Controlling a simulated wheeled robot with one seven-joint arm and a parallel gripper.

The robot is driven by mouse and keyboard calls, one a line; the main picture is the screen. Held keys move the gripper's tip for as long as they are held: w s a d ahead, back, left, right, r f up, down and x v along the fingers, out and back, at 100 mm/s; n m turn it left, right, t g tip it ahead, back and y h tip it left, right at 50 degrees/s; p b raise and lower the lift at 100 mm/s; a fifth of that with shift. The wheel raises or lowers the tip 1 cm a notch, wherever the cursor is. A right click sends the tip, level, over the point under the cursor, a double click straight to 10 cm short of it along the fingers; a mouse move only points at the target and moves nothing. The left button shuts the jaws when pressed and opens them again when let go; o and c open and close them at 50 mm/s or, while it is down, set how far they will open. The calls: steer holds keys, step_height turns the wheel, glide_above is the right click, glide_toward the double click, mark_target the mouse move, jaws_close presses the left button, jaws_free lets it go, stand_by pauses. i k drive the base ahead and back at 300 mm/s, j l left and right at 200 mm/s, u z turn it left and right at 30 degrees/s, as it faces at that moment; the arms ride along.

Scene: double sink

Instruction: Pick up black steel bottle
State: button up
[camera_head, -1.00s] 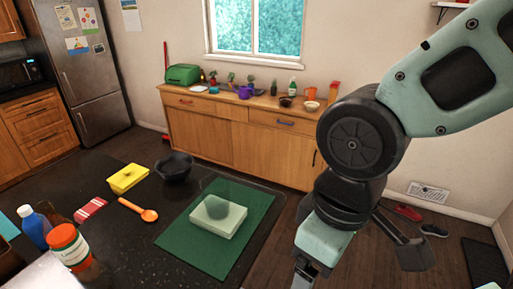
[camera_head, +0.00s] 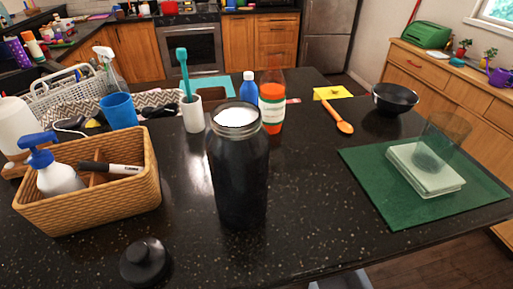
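The black steel bottle (camera_head: 238,165) stands upright on the dark speckled countertop, near the middle of the view. It is open at the top, with a silvery rim and a bright white inside. A round black lid (camera_head: 145,261) with a knob lies on the counter in front of it and to the left. Nothing is touching the bottle. My gripper is not in view now; only a small grey piece shows at the bottom edge, and I cannot tell what it is.
A wicker basket (camera_head: 90,205) with a spray bottle and marker stands left of the bottle. A green mat (camera_head: 400,212) lies right. Counter between bottle and mat is clear.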

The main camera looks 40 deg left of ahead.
mark_target(237, 143)
steer(key=u, duration=1.65)
steer(key=k+l, duration=0.15)
steer(key=u, duration=0.05)
